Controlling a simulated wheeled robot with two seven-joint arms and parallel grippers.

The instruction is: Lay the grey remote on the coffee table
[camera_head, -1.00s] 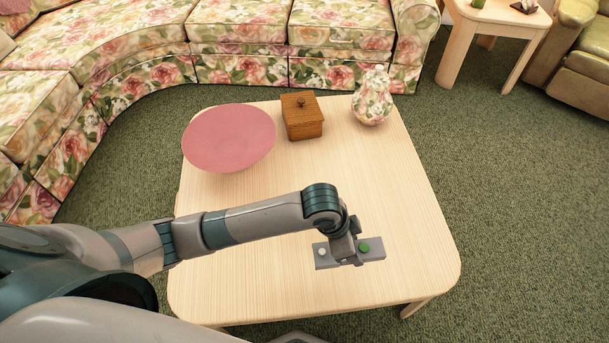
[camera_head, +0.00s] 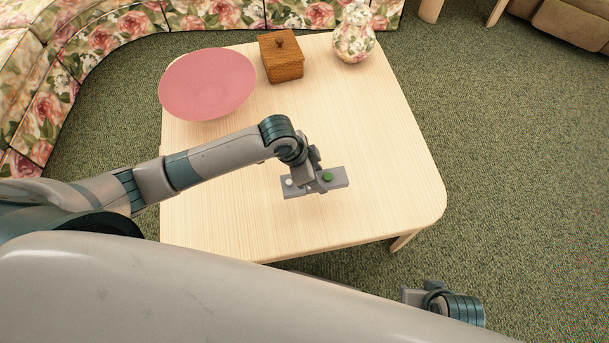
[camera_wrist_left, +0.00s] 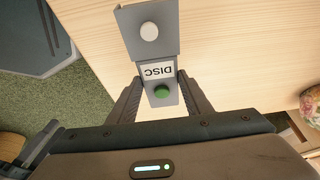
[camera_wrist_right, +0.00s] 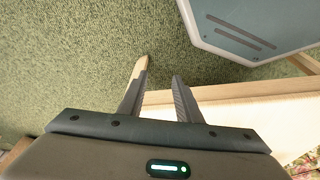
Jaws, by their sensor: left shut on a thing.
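The grey remote (camera_head: 337,178) is a flat bar with a white button, a green button and a "DISC" label. My left gripper (camera_head: 308,187) is shut on it near the green button, over the front right part of the coffee table (camera_head: 225,215). The left wrist view shows the remote (camera_wrist_left: 157,70) between the fingers. I cannot tell whether its underside touches the wood. My right gripper (camera_wrist_right: 160,70) is open and empty over the carpet, beside the table's edge. It shows partly at the lower right of the head view.
A pink bowl (camera_head: 208,84), a lidded wooden box (camera_head: 281,58) and a floral vase (camera_head: 353,35) stand along the table's back. The tabletop around the remote is clear. A floral sofa (camera_head: 130,28) curves behind; green carpet (camera_head: 500,150) lies to the right.

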